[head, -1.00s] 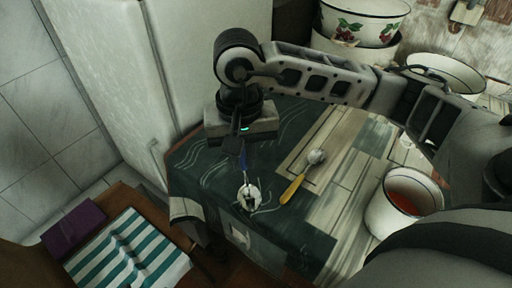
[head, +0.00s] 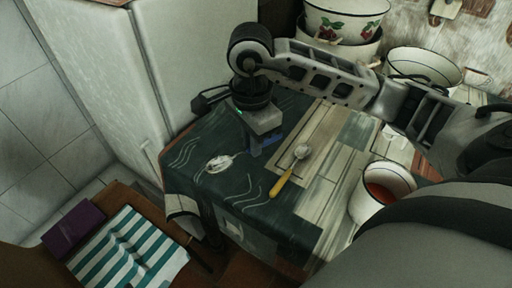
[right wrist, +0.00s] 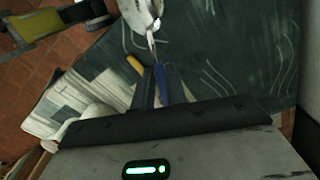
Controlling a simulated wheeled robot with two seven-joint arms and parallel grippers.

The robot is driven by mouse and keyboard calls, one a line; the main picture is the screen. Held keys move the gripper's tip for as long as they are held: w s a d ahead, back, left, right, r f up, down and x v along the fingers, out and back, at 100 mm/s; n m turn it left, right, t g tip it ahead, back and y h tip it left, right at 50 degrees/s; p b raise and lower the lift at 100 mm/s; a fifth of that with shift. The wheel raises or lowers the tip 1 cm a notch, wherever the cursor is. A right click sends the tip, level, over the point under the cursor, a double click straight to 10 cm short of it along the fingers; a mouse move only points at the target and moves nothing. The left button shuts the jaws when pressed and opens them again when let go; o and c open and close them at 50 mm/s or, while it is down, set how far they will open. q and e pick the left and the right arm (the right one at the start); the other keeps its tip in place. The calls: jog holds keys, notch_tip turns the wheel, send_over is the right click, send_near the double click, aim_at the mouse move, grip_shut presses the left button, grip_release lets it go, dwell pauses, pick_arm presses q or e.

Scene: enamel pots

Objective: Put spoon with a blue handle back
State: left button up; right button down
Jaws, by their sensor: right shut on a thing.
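My right gripper (head: 257,152) is shut on the spoon with a blue handle (head: 271,140), just above the dark green part of the table. The spoon's pale, shiny bowl (head: 220,163) points to the left in the head view. The right wrist view also shows my right gripper (right wrist: 160,76), with the blue handle (right wrist: 162,82) between its fingers and the bowl (right wrist: 140,14) beyond them. I cannot tell whether the bowl touches the tabletop. My left gripper is not in view.
A yellow-handled spoon (head: 285,181) lies on the table to the right of the gripper. A white enamel pot with red contents (head: 370,207) stands at the right. Flower-painted enamelware (head: 345,22) stands behind. A striped cloth (head: 130,250) lies lower left. The table's front left is clear.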

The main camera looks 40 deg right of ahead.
jog(key=w+d+f, duration=0.1)
jog(key=f, duration=0.1)
jog(key=w+d+f, duration=0.1)
jog(key=f, duration=0.1)
jog(key=w+d+f, duration=0.2)
jog(key=shift+w+f, duration=0.1)
notch_tip(320, 180, down, 3)
jog(key=shift+w, duration=0.1)
jog(key=shift+f, duration=0.3)
jog(key=c, duration=1.4)
grip_release()
jog(key=shift+c, duration=0.2)
jog(key=shift+r+p, duration=0.3)
jog(key=shift+p, duration=0.05)
jog(key=shift+r, duration=0.35)
notch_tip(320, 180, up, 11)
jog(key=shift+b, duration=0.3)
